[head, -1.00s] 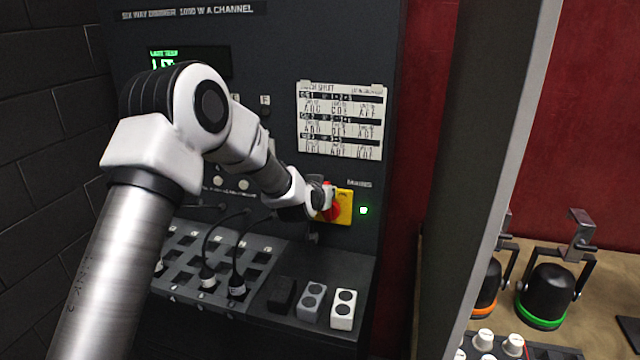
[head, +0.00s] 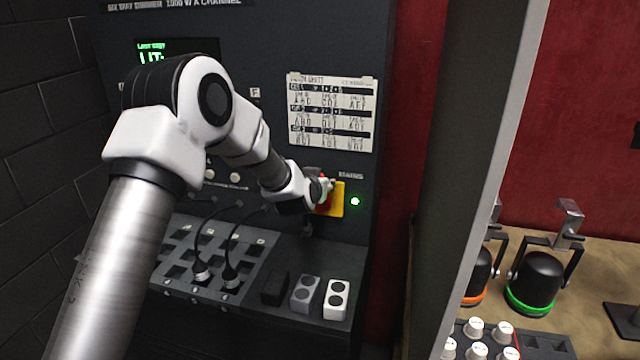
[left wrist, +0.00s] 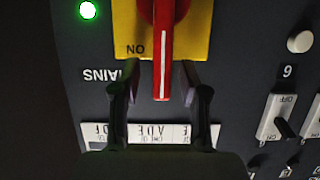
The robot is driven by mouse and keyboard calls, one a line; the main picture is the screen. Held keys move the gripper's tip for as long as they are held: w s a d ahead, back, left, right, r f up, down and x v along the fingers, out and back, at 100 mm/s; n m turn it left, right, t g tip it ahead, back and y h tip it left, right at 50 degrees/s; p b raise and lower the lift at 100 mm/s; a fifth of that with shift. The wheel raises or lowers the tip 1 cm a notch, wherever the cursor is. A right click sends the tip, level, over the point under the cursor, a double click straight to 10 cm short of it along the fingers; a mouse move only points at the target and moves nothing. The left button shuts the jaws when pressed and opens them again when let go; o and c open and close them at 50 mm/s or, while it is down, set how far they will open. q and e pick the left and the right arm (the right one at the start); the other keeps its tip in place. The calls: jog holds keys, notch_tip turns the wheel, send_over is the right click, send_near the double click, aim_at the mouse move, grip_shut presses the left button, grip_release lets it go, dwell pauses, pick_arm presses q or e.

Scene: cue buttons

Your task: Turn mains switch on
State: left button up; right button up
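The mains switch is a red rotary handle (left wrist: 164,50) on a yellow plate (left wrist: 198,35); the plate also shows in the head view (head: 337,200). In the left wrist view, which is upside down, the handle's white line points at the MAINS label side, beside the word ON. The green lamp (left wrist: 88,10) next to the plate is lit; it also shows in the head view (head: 355,201). My left gripper (left wrist: 160,82) is open, one finger on each side of the handle's tip, with gaps visible. It partly covers the switch in the head view (head: 325,186). My right gripper is not in view.
The dark dimmer panel has a lit green display (head: 152,54) and a paper chart (head: 332,112). Below are plugged cables and several small blocks, including a white one (head: 337,300). A grey partition (head: 470,180) separates the panel from a bench with lamps (head: 540,280).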

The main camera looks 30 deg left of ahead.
pick_arm(q)
jog(key=shift+s, duration=0.1)
jog(key=v, duration=1.1)
jog(key=shift+s+r, duration=0.2)
jog(key=shift+s, duration=0.15)
jog(key=shift+d, duration=0.1)
